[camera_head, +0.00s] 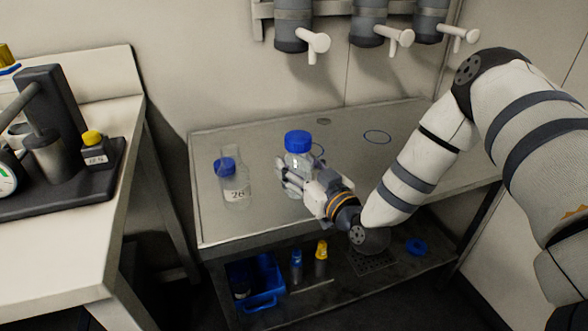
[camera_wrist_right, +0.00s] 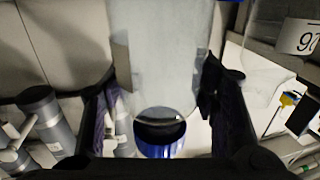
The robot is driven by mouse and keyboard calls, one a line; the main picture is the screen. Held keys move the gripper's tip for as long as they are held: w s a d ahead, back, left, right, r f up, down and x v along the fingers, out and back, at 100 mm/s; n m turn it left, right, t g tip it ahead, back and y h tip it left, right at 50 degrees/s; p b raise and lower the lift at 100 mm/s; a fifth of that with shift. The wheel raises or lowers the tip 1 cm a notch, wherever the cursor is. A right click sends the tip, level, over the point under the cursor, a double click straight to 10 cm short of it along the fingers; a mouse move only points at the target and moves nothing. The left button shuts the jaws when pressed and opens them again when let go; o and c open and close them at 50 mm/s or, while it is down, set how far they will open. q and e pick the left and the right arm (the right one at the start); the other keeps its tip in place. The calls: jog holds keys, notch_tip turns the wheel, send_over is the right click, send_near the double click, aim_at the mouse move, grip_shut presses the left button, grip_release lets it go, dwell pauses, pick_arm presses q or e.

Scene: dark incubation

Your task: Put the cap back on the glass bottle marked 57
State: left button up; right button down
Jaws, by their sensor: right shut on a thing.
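A clear glass bottle (camera_head: 299,161) with a blue cap (camera_head: 298,140) at its top stands upright on the metal table. My right gripper (camera_head: 286,181) is shut on its body from the right. In the right wrist view the same clear bottle (camera_wrist_right: 165,60) is between the fingers, with the blue cap (camera_wrist_right: 160,148) at the lower end of the picture. No number shows on it, and I cannot tell how well the cap is seated. A clear vessel marked 26 (camera_head: 236,190) stands to its left, beside another blue cap (camera_head: 224,165). My left gripper is not in view.
The table (camera_head: 420,165) is clear at the right, apart from a drawn blue circle (camera_head: 377,137). A lower shelf holds a blue bin (camera_head: 262,300), a yellow-topped bottle (camera_head: 321,251) and a blue ring (camera_head: 416,247). Dispensers (camera_head: 293,25) hang on the wall. A bench (camera_head: 75,235) stands left.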

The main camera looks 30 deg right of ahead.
jog(key=shift+f, duration=0.85)
jog(key=shift+s+a+r, duration=0.1)
jog(key=shift+s+r, duration=0.05)
jog(key=shift+r, duration=0.3)
jog(key=shift+f, duration=0.25)
jog(key=c, duration=0.6)
grip_release()
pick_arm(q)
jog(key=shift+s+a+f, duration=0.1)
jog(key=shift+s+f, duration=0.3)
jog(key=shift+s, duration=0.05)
pick_arm(e)
jog(key=shift+r, duration=0.15)
jog(key=shift+s+r, duration=0.1)
jog(key=shift+s, duration=0.1)
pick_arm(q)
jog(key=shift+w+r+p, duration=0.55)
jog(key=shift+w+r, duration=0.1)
pick_arm(e)
jog(key=s, duration=1.1)
jog(key=shift+s+a, duration=0.2)
jog(key=shift+s, duration=0.1)
